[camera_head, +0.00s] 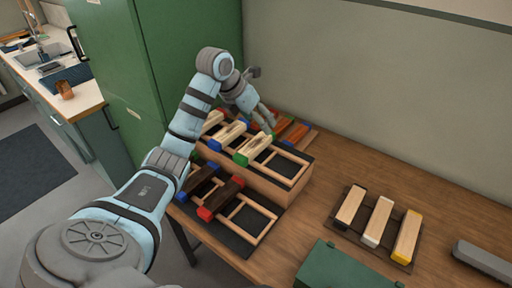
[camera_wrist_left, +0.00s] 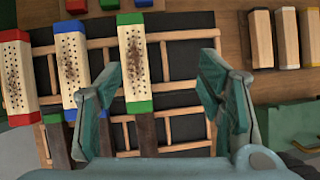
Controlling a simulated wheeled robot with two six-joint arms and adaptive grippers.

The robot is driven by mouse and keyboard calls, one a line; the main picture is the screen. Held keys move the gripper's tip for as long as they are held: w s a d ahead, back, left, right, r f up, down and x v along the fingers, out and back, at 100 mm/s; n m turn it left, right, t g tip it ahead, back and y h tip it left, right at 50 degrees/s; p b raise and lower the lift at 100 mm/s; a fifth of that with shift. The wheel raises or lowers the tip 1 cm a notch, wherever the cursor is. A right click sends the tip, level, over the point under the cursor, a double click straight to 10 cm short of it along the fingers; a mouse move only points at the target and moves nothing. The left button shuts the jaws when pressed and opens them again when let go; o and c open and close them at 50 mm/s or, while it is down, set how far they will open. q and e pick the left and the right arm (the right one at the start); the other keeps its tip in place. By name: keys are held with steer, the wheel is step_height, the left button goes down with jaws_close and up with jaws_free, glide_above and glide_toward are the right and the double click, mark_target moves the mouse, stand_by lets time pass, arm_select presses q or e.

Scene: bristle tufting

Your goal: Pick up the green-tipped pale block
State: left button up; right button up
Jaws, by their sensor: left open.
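The green-tipped pale block (camera_head: 258,146) lies in the upper tier of a stepped wooden rack (camera_head: 290,167), the rightmost of the pale blocks there. In the left wrist view the green-tipped pale block (camera_wrist_left: 134,65) shows a dotted top and green ends. My left gripper (camera_head: 270,122) is open and empty above the rack, close to this block. In the left wrist view its fingers (camera_wrist_left: 162,92) are spread wide; the block lies below and ahead, nearer the left finger. Whether they touch cannot be told. My right gripper is not in view.
Blue-tipped (camera_wrist_left: 72,68) and red-tipped (camera_wrist_left: 16,75) pale blocks lie beside it. Dark blocks (camera_head: 222,197) lie in the lower tier, and reddish blocks (camera_head: 296,133) behind. A mat (camera_head: 341,230) with three pale blocks, a green box (camera_head: 345,270) and a green cabinet (camera_head: 135,60) stand around.

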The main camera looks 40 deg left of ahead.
mark_target(255, 144)
arm_select(q)
steer(key=shift+n+g+y, duration=0.5)
steer(key=shift+g+y, duration=0.1)
steer(key=shift+g, duration=0.1)
steer(key=w+a+f+b, duration=0.1)
steer(key=f, duration=0.3)
steer(key=w+a+f+b, duration=0.1)
steer(key=f+b, duration=0.1)
steer(key=f, duration=0.2)
steer(key=w+a+f+b, duration=0.1)
steer(key=f+b, duration=0.1)
steer(key=f, duration=0.2)
steer(key=shift+a+f, duration=0.1)
steer(key=shift+f, duration=0.25)
steer(key=c, duration=1.4)
